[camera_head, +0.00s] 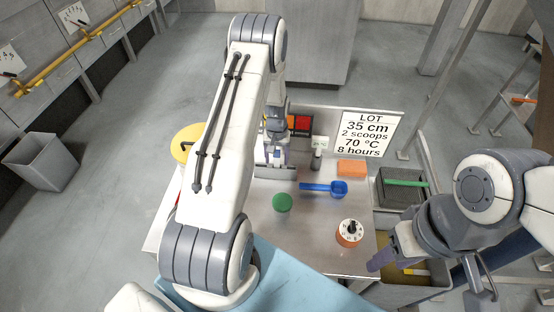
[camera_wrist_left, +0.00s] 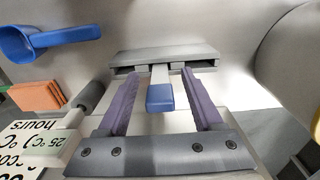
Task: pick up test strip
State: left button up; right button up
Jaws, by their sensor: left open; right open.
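The test strip (camera_wrist_left: 160,97) is pale with a blue end and sits in a slot of a grey holder (camera_wrist_left: 190,52), its blue end towards me in the left wrist view. My left gripper (camera_wrist_left: 161,102) is open, with one purple finger on each side of the strip and gaps between. In the head view my left gripper (camera_head: 274,155) is over the holder (camera_head: 275,173) at the table's back; the strip is hard to make out there. My right gripper (camera_head: 382,258) is open and empty near the table's right front corner, partly hidden by its own wrist.
On the metal table (camera_head: 310,255) are a blue scoop (camera_head: 325,188), a green round item (camera_head: 282,202), an orange dial timer (camera_head: 349,232), an orange block (camera_head: 352,168) and a grey cylinder (camera_head: 317,160). A lot sign (camera_head: 370,133) stands behind. A dark bin (camera_head: 402,194) is at right.

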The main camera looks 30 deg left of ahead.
pick_arm(q)
grip_shut()
dwell(1.4)
